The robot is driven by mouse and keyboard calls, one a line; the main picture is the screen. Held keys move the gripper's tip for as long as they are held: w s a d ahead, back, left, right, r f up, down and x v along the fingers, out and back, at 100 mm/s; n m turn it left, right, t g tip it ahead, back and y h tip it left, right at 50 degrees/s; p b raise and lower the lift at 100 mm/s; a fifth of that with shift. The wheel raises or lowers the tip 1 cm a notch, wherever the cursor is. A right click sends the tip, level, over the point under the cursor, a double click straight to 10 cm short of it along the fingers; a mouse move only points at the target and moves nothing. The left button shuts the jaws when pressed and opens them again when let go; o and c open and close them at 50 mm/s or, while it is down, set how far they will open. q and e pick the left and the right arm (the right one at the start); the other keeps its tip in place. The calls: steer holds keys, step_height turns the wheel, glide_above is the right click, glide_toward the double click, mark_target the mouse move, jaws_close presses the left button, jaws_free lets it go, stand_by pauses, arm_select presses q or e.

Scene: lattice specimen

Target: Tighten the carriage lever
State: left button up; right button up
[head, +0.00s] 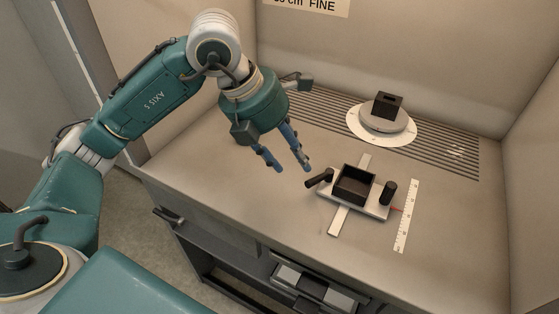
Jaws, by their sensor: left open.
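The carriage (376,209) is a pale plate crossing a light rail (339,222) on the worktop. It bears an open dark square box (354,184). A black handle (319,178), which looks like the carriage lever, sticks out tilted at the carriage's left end. A thicker black upright knob (389,191) stands at its right end. How tight the lever is cannot be seen. My left gripper (291,168) is open and empty, its blue fingers pointing down, just left of and above the handle and apart from it. My right gripper is not in view.
A white ruler strip (406,216) lies right of the carriage, with a red pointer (396,209) beside it. Behind, a round grey stage (383,122) carries a dark block (387,105). Walls enclose the worktop at back and right. The worktop's left front is clear.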

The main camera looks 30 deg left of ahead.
mark_target(311, 181)
arm_select(q)
steer(key=x, duration=0.3)
steer(key=p+x, duration=0.1)
steer(key=x, duration=0.6)
steer(key=shift+w+d+r, duration=0.1)
steer(key=shift+d+r, duration=0.05)
steer(key=shift+d, duration=0.2)
steer(key=shift+w+d+f, duration=0.1)
steer(key=shift+w+f, duration=0.05)
steer(key=shift+f, duration=0.3)
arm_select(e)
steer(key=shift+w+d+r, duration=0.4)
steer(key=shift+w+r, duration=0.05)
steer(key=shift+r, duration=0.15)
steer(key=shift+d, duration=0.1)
